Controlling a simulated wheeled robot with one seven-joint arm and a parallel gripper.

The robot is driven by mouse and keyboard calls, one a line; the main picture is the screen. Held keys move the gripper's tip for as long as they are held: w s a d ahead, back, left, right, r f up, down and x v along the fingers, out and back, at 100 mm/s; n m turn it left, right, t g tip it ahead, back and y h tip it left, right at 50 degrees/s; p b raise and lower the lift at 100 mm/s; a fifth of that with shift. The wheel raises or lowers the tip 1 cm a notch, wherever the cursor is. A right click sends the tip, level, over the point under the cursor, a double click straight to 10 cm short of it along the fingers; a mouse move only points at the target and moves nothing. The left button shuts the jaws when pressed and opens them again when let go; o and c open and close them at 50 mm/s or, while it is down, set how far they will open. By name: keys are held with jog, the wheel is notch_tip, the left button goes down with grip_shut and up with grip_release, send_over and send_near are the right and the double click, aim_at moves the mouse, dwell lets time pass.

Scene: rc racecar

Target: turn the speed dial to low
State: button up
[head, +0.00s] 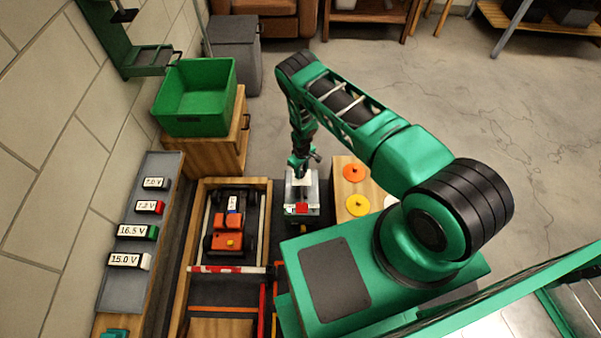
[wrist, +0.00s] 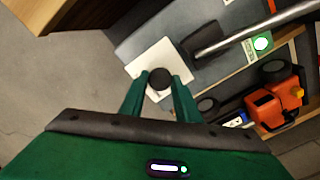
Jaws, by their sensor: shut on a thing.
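The speed dial (wrist: 160,79) is a small dark round knob on a square white plate (wrist: 158,57). In the wrist view my gripper (wrist: 160,84) has its two green fingers on either side of the dial and is shut on it. In the head view my gripper (head: 299,162) reaches down to the grey control box (head: 301,214). There the dial is hidden by my gripper. I cannot read any low or high marking on the white plate, nor the dial's setting.
An orange-and-black racecar (head: 230,232) lies in a wooden-framed bay to the left. Orange and yellow discs (head: 357,206) lie on a wooden block to the right.

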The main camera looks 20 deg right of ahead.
aim_at(302, 173)
jog(key=o, duration=1)
jog(key=shift+o, duration=0.2)
notch_tip(302, 173, up, 11)
jog(key=shift+f, duration=0.15)
jog(key=shift+w, duration=0.1)
